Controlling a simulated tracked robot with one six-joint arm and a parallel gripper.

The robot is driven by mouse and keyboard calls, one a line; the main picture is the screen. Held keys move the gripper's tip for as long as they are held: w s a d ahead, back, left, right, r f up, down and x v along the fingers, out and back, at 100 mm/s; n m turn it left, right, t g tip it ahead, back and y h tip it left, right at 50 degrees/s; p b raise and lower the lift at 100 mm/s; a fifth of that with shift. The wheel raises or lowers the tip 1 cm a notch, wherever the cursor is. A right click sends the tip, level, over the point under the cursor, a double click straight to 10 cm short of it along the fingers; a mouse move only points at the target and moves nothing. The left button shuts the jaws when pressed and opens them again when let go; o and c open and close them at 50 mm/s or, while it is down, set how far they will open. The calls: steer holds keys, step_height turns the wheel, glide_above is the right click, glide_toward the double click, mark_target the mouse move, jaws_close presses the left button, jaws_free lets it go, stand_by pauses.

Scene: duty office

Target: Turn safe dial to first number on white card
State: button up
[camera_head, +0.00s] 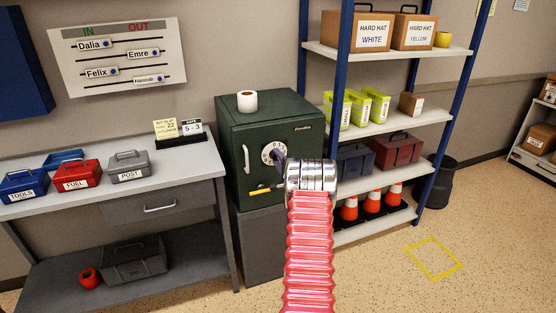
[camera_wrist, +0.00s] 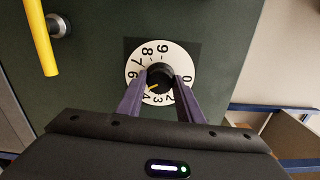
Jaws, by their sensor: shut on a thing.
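The safe (camera_head: 255,120) is a dark green box with a white round dial (camera_head: 268,152) on its front. In the wrist view the dial (camera_wrist: 136,62) has black digits around a dark knob (camera_wrist: 160,71). My gripper (camera_wrist: 160,79) is shut on the knob, a finger on each side. A small yellow mark by the knob points to the lower left, near the 4; some digits there are hidden by a finger. In the head view my gripper (camera_head: 281,163) covers the dial's right part. The white card (camera_head: 191,128) stands on the bench and seems to read 5 - 3.
A yellow handle (camera_wrist: 42,38) is on the safe front, beside the dial. A paper roll (camera_head: 247,101) stands on the safe. A yellow card (camera_head: 166,130) stands beside the white one. A shelf rack (camera_head: 385,50) is close on the right; the floor in front is clear.

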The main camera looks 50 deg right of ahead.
steer(key=shift+s+d+f, duration=0.15)
steer(key=shift+s+d, duration=0.1)
steer(key=shift+s, duration=0.05)
steer(key=o, duration=1.1)
steer(key=shift+w+a, duration=0.15)
steer(key=shift+w, duration=0.05)
steer(key=shift+c, duration=0.2)
steer(key=shift+s+a, duration=0.1)
steer(key=shift+s, duration=0.05)
steer(key=v, duration=1.3)
steer(key=shift+s, duration=0.2)
steer(key=shift+a, duration=0.1)
